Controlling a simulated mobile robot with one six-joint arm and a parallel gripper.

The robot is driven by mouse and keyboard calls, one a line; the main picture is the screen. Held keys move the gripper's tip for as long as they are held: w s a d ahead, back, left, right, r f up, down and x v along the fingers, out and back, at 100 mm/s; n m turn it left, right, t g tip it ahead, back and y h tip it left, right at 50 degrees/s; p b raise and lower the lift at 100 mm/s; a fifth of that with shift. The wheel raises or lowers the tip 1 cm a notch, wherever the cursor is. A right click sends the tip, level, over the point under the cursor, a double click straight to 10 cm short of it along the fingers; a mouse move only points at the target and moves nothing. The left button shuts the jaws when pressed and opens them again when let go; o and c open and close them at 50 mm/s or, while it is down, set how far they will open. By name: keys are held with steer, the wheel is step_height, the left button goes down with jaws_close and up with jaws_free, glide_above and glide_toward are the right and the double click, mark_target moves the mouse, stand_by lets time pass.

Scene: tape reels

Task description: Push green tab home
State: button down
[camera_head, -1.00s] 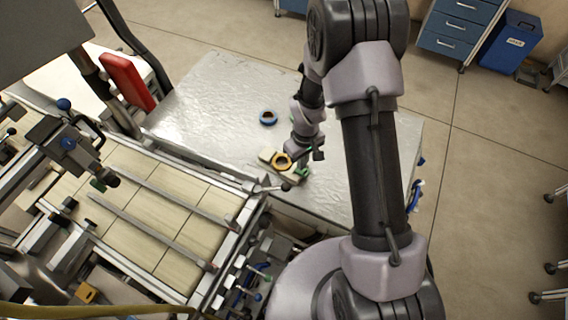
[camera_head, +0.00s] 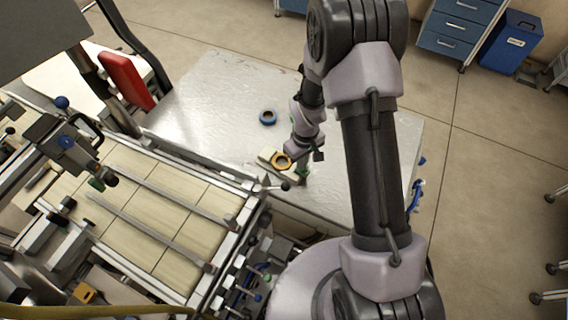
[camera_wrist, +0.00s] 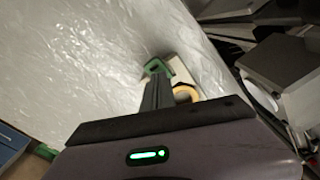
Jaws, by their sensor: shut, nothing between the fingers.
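The green tab (camera_head: 302,174) is at the right end of a small pale fixture (camera_head: 265,154) on the metal table, partly hidden by my gripper. An orange-yellow reel (camera_head: 281,162) sits on the fixture to the left of the tab. In the wrist view the green tab (camera_wrist: 157,66) shows just beyond my fingertips, with part of the yellow reel (camera_wrist: 186,94) to the right. My gripper (camera_wrist: 156,82) is shut with nothing held, its fingers pointing down at the tab. They look very close to it; I cannot tell whether they touch.
The table's back left is clear.

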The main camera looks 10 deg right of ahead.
steer(key=shift+f+b, duration=0.45)
steer(key=shift+f, duration=0.05)
stand_by(0.3)
step_height(320, 180, up, 7)
steer(key=p, duration=0.4)
steer(key=s+a+r+m+t+b, duration=0.1)
steer(key=s+r+m+t+b, duration=0.15)
steer(key=r+b, duration=0.35)
steer(key=s+a+r+m+t+b, duration=0.1)
steer(key=s+r+m+b, duration=0.25)
steer(key=r, duration=0.55)
steer(key=s+a+r+m+t+y+b, duration=0.2)
steer(key=s+b, duration=0.3)
steer(key=s, duration=0.8)
steer(key=shift+r+m, duration=0.45)
steer(key=shift+m, duration=0.15)
